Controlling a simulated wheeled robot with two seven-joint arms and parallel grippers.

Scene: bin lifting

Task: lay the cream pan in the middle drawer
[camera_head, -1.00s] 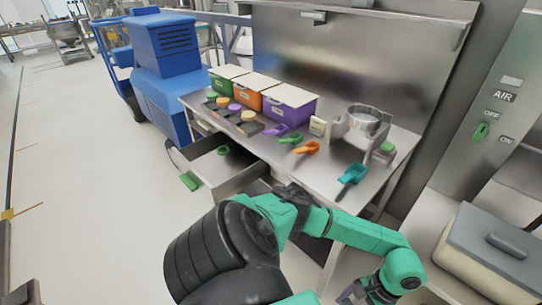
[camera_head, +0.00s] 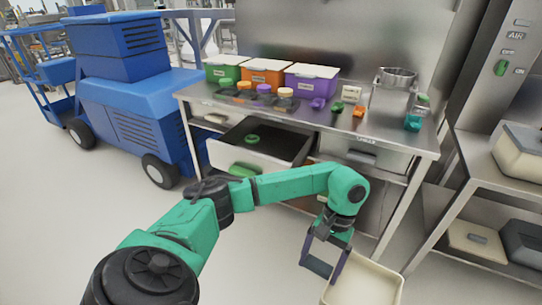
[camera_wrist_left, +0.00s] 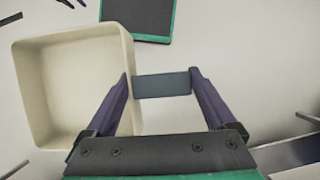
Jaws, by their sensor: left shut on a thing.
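The cream pan (camera_head: 385,283) is a shallow, square-cornered tray at the bottom edge of the head view, partly cut off. In the left wrist view the cream pan (camera_wrist_left: 72,90) lies left of the fingers, its inside empty. The middle drawer (camera_head: 225,156) stands open under the worktop, with a green handle (camera_head: 243,170) and a green ring (camera_head: 252,139) inside.
The right drawer (camera_head: 360,157) is shut. A blue vehicle (camera_head: 130,120) stands left. A shelf (camera_head: 480,165) stands right.

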